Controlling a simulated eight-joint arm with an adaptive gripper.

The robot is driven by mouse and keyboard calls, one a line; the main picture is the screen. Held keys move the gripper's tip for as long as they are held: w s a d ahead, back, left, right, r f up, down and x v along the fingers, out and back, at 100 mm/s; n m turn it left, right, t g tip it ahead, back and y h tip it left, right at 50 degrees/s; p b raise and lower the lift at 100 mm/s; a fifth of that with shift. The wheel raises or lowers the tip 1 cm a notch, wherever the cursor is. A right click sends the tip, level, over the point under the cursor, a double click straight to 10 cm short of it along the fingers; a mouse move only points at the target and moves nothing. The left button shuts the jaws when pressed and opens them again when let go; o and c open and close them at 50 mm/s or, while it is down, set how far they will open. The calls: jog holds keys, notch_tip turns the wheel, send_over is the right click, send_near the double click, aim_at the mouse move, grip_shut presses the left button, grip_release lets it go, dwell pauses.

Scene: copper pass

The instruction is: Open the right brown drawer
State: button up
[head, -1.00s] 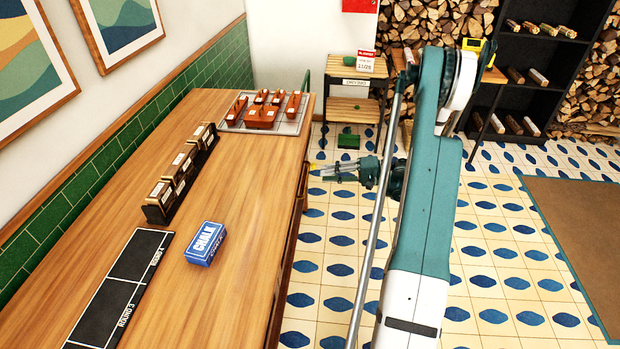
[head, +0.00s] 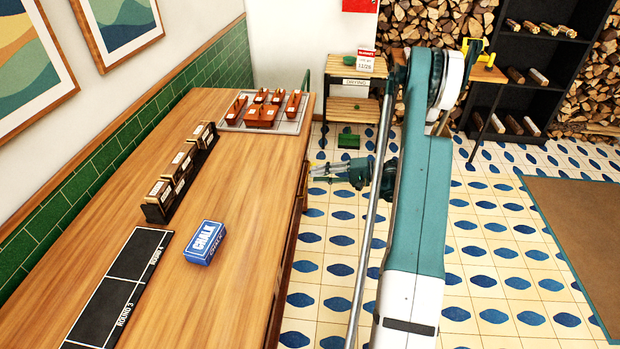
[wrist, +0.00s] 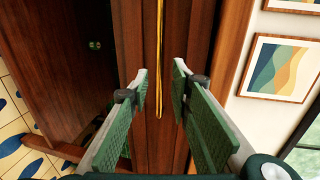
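My gripper (head: 316,170) is beside the front side of the wooden counter (head: 235,215) in the head view, its fingers pointing left toward it. In the wrist view my gripper (wrist: 160,82) is open, with its two green-padded fingers apart. A thin brass handle (wrist: 159,60) runs along the brown drawer front (wrist: 135,40) and shows in the gap between the fingers. The fingers do not appear to be closed on it. The drawer front looks shut. In the head view the counter top and its edge hide most of the drawer fronts.
On the counter are a blue chalk box (head: 204,242), a black board (head: 115,295), a dark rack (head: 180,175) and a tray of brown blocks (head: 265,112). A small shelf (head: 352,105) stands behind. The tiled floor (head: 480,270) at right is largely clear.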

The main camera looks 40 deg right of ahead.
jog(key=shift+x, duration=1.95)
jog(key=shift+c, duration=0.5)
grip_shut()
